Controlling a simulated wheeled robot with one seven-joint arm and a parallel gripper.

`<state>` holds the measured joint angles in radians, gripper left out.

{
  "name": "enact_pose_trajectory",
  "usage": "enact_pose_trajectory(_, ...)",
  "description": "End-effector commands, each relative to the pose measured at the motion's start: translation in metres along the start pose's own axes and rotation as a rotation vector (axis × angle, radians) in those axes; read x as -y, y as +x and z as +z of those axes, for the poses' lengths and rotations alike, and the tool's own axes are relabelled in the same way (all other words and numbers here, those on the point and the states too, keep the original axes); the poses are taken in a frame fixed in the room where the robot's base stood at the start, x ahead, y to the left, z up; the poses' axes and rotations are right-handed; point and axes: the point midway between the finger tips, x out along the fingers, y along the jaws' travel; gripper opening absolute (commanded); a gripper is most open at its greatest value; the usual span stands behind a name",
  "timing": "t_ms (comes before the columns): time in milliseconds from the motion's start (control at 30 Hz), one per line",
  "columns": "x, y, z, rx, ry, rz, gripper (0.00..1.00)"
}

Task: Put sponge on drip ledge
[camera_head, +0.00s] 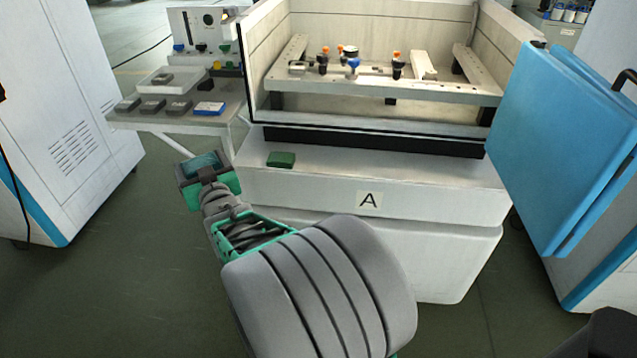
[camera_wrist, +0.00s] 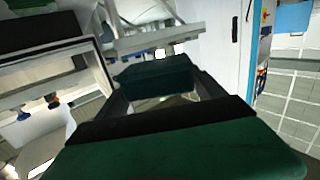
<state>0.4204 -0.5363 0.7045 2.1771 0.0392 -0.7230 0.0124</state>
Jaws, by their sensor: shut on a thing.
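My gripper (camera_head: 207,174) is held out in front of the machine's left corner, near the small side table. It is shut on a teal-green block, the sponge (camera_head: 203,161); in the wrist view the sponge (camera_wrist: 155,76) looks dark green and sits between the fingertips. The drip ledge (camera_head: 430,185) is the white shelf along the machine front, with an "A" label on its face. My gripper is left of the ledge and apart from it. A second green pad (camera_head: 281,159) lies flat on the ledge's left part.
The side table (camera_head: 175,121) behind my gripper carries a white tray, several grey blocks and a blue-and-white box. A blue door (camera_head: 570,145) stands open at the right. The ledge's middle and right are clear. The work tank (camera_head: 390,118) holds clamps.

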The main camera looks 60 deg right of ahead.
Motion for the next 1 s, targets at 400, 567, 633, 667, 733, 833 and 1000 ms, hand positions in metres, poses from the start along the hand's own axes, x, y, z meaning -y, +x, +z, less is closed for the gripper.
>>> enact_pose_trajectory(400,-0.295,-0.028,0.054,0.002,0.035,0.585,0.41)
enact_pose_trajectory(567,-0.356,-0.060,0.057,0.002,0.047,0.715,0.41)
enact_pose_trajectory(633,-0.369,-0.068,0.056,0.003,0.051,0.744,0.41)
enact_pose_trajectory(667,-0.372,-0.070,0.056,0.004,0.052,0.751,0.41)
enact_pose_trajectory(733,-0.377,-0.067,0.059,0.006,0.054,0.759,0.41)
enact_pose_trajectory(833,-0.378,-0.047,0.067,0.008,0.053,0.756,0.41)
enact_pose_trajectory(1000,-0.382,0.004,0.088,0.008,0.052,0.756,0.41)
